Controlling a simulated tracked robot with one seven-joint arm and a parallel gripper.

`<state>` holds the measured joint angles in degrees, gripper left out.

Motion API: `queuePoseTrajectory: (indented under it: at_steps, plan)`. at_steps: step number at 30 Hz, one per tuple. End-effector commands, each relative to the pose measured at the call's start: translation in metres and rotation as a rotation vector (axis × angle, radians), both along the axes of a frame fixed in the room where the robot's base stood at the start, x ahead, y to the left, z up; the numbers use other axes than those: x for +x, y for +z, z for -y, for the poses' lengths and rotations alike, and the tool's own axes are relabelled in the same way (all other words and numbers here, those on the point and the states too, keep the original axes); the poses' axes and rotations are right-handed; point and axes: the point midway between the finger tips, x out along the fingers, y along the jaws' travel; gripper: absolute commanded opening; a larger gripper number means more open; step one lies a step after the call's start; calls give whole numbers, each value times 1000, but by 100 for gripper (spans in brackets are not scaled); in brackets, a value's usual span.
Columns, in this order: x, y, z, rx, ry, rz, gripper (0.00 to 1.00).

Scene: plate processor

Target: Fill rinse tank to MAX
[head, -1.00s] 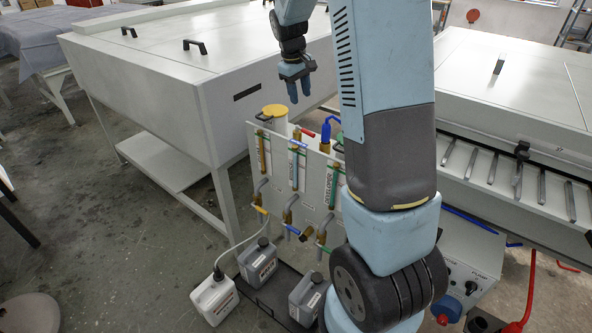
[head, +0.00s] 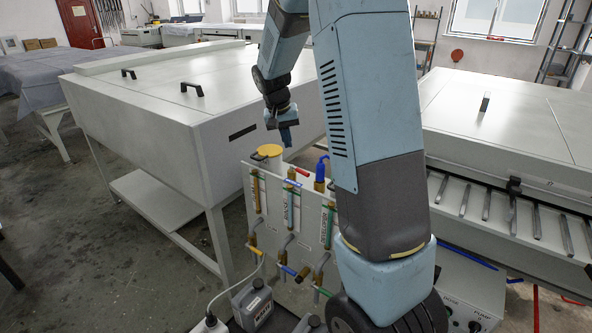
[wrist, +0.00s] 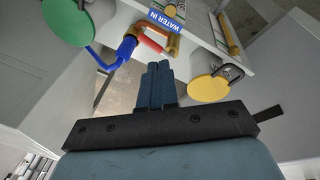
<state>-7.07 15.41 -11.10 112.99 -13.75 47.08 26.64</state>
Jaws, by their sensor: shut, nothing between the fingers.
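My gripper (head: 287,141) hangs above the tank panel (head: 304,247), fingers pointing down. In the wrist view its blue fingers (wrist: 158,68) are together and empty. Ahead of them are a red handle (wrist: 152,42) on a brass fitting, a blue elbow pipe (wrist: 125,48) and a blue WATER IN label (wrist: 169,17). The red handle (head: 300,171) and blue pipe (head: 321,170) also show in the head view, below and right of my gripper. Sight tubes line the panel: left (head: 256,192), middle (head: 290,207), right (head: 328,226). Their labels and level marks are unreadable.
A yellow lid (head: 267,151) stands behind the panel, close to my fingertips; a green lid (wrist: 67,16) shows in the wrist view. A large grey cabinet (head: 200,125) is left, a roller machine (head: 510,150) right. Grey bottles (head: 253,305) stand below the panel.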

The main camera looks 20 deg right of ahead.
Motion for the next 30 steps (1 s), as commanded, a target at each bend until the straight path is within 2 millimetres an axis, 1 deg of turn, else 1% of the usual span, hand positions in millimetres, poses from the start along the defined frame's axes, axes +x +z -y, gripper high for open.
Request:
queuePoseTrajectory:
  at_steps: [9, 15, 19, 23, 26, 30]
  plan:
    - [-11, -7, -19, 15, -465, 133, 0]
    - [-16, -11, -27, 29, -688, 203, 0]
    - [-17, -12, -29, 35, -763, 226, 0]
    - [-17, -15, -29, 35, -787, 232, 0]
    - [-17, -24, -26, 35, -787, 232, 0]
    - [-15, -44, -21, 34, -785, 229, 0]
